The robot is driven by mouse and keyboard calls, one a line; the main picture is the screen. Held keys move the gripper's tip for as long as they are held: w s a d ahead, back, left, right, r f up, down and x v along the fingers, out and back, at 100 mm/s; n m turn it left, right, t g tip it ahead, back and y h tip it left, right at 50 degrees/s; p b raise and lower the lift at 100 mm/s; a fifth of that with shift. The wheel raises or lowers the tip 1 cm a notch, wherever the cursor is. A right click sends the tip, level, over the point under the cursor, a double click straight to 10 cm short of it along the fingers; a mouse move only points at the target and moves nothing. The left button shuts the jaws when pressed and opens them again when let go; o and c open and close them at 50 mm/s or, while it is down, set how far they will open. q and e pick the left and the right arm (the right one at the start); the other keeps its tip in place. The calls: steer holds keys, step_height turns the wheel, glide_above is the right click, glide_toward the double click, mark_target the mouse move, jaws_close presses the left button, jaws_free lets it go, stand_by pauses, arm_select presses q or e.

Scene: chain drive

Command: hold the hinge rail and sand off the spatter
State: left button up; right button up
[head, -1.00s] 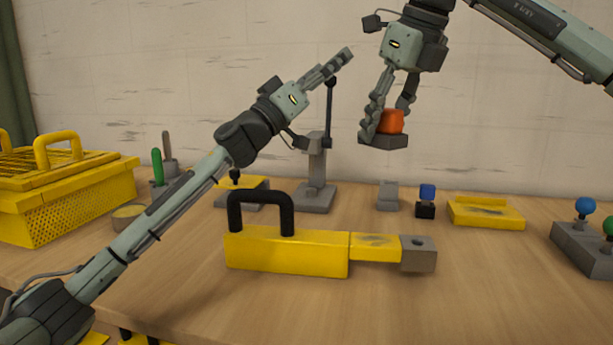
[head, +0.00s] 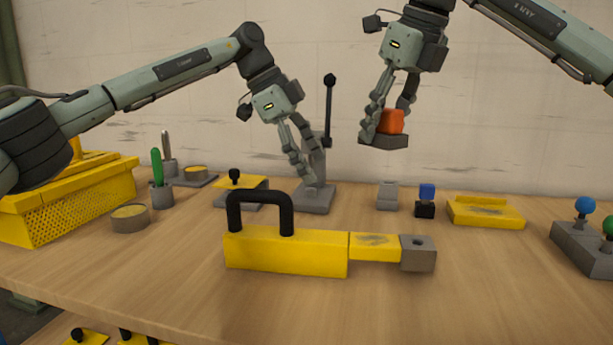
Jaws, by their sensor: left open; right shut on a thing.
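A long yellow bar with a black arched handle (head: 285,255) lies on the table at front centre; I take it for the hinge rail. Its narrower right section (head: 374,246) carries a dark smudge, which looks like the spatter, and a grey block (head: 418,254) is at its right end. My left gripper (head: 309,180) is open and empty, pointing down above and behind the handle, in front of the grey lever stand. My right gripper (head: 382,136) is shut on a sanding block (head: 391,122) with an orange top and dark grey base, held in the air above and behind the rail's right section.
A grey stand with an upright lever (head: 318,198) is behind the rail. A yellow basket (head: 75,205), cups and a round tin (head: 129,218) are left. A smudged yellow plate (head: 486,214) and a knobbed grey box (head: 585,245) are right. The front right table is clear.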

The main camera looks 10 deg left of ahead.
mark_target(306, 235)
arm_select(q)
steer(key=s+f+y, duration=0.1)
steer(key=f+y, duration=0.1)
steer(key=f, duration=0.2)
steer(key=s+f+n+g+y, duration=0.1)
steer(key=f, duration=0.4)
steer(key=s+f+y, duration=0.1)
steer(key=f+y, duration=0.1)
steer(key=f, duration=0.3)
steer(key=shift+s+a+g+y, duration=0.2)
steer(key=shift+s+g+y, duration=0.1)
jaws_close()
